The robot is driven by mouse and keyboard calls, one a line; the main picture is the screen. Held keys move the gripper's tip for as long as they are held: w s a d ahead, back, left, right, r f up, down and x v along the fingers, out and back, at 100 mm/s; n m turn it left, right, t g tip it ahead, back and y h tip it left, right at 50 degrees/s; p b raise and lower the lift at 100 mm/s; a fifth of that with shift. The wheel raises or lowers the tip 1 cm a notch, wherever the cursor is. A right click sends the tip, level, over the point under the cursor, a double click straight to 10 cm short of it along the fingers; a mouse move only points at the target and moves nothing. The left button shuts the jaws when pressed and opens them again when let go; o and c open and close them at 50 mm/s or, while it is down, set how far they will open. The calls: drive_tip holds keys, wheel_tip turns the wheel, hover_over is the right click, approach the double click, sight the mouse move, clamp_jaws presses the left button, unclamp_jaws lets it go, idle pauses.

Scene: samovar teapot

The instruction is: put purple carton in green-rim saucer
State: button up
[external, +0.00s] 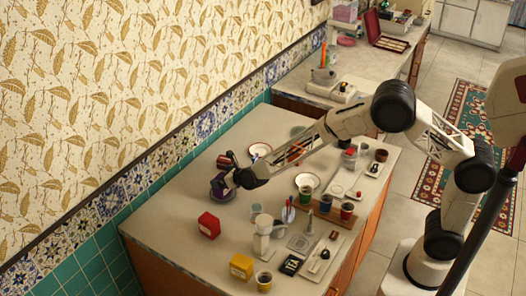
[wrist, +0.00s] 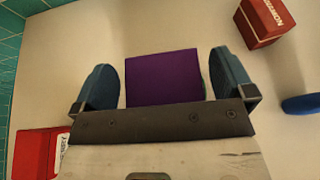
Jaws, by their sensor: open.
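The purple carton (wrist: 165,78) stands between the two fingers of my gripper (wrist: 166,80) in the wrist view, with a gap visible on each side. My gripper is open around it. In the external view my gripper (external: 226,184) is low over the left part of the counter, and the purple carton (external: 217,189) is partly hidden by the fingers. The rim colours are too small to be sure of.
A red carton (external: 208,225) and a yellow carton (external: 241,267) stand nearer the front. A small red-brown carton (external: 223,160) is just behind my gripper. A white moka pot (external: 263,236) and several cups in a wooden rack (external: 325,207) stand to the right. The tiled wall is at left.

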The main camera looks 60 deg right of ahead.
drive_tip(key=v, duration=1.1)
drive_tip(key=shift+s, duration=0.2)
drive_tip(key=shift+r, duration=0.1)
idle(0.8)
drive_tip(key=s+d+r+n+g+y, duration=0.15)
drive_tip(key=s+d+r+n, duration=0.25)
drive_tip(key=s+r+n, duration=0.45)
drive_tip(key=s+d+r+n+g, duration=0.3)
drive_tip(key=s+r+n, duration=0.3)
drive_tip(key=s+n, duration=0.5)
drive_tip(key=s+d+r+n+g+h, duration=0.1)
drive_tip(key=s+d+n, duration=0.3)
drive_tip(key=s+n, duration=0.4)
drive_tip(key=s+d+r+n+g, duration=0.2)
drive_tip(key=s+n, duration=0.6)
drive_tip(key=s, duration=1.5)
drive_tip(key=d+g, duration=0.2)
drive_tip(key=d, duration=0.1)
drive_tip(key=shift+g+h, duration=0.35)
